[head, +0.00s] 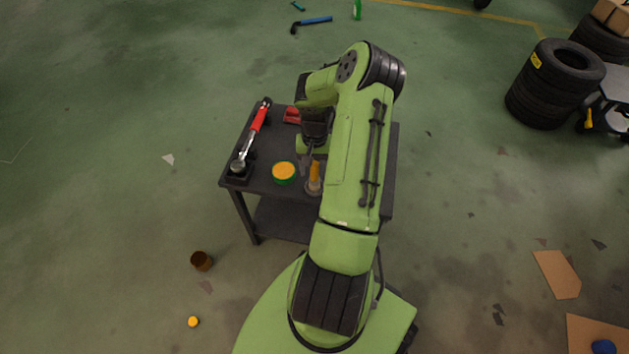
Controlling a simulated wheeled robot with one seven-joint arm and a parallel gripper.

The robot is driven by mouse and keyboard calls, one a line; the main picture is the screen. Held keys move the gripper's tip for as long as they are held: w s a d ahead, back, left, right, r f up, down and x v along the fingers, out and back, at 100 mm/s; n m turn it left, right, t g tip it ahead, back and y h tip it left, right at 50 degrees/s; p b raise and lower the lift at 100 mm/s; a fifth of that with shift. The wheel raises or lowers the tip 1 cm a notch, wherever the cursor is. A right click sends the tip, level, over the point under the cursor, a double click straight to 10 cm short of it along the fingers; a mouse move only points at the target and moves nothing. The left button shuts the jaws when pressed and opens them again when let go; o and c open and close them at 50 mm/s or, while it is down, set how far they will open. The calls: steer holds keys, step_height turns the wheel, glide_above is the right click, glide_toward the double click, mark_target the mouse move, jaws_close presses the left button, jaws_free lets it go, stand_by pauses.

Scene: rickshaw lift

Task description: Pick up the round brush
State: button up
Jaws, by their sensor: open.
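The round brush (314,186) appears to be the piece with an upright orange handle and a round greyish base, on the dark table (262,186) near its front edge. My arm covers the part of the table to the right of it. My gripper (306,160) points down over the table, just behind the brush handle in the picture. Its fingers are small and partly hidden by my arm. It is open, and I see nothing held in it. I cannot tell whether it touches the handle.
A round green tin with an orange top (284,172) stands close left of the brush. A red-handled tool (256,128) lies along the table's left side. A red object (292,115) sits at the back. A brown cup (202,261) is on the floor. Tyres (552,85) stand far right.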

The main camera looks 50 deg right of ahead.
steer(key=shift+f, duration=0.4)
steer(key=shift+r, duration=0.15)
steer(key=shift+c, duration=0.5)
jaws_close()
steer(key=shift+r, duration=0.1)
